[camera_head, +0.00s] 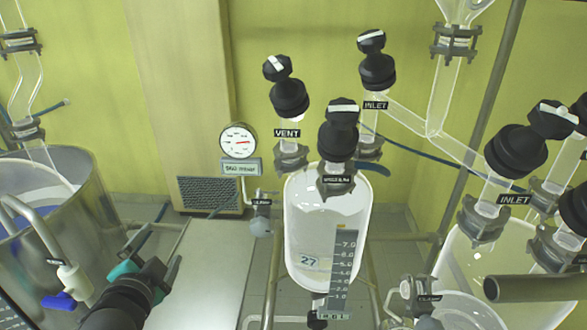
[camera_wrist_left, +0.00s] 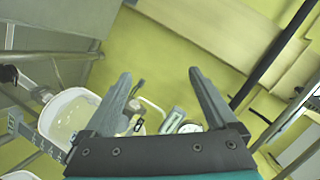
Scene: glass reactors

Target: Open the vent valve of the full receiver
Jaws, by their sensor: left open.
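A glass receiver (camera_head: 305,235) labelled 27, with a dark printed scale, hangs in the middle of the head view. It looks pale inside; its fill level is hard to tell. The vent valve (camera_head: 289,97), a black knob with a white bar on its cap, stands at its upper left above a VENT label (camera_head: 287,133). My left gripper (camera_head: 165,243) is low and left of the receiver, well apart from the vent valve. In the left wrist view its two fingers (camera_wrist_left: 160,73) are spread with nothing held. My right gripper does not show.
A round gauge (camera_head: 239,141) with a 960 mbar display is left of the vent valve. Black INLET valves (camera_head: 377,70) and a second receiver (camera_head: 470,265) are to the right. A metal pot (camera_head: 75,220) stands at the left. Thin tubes cross behind the glassware.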

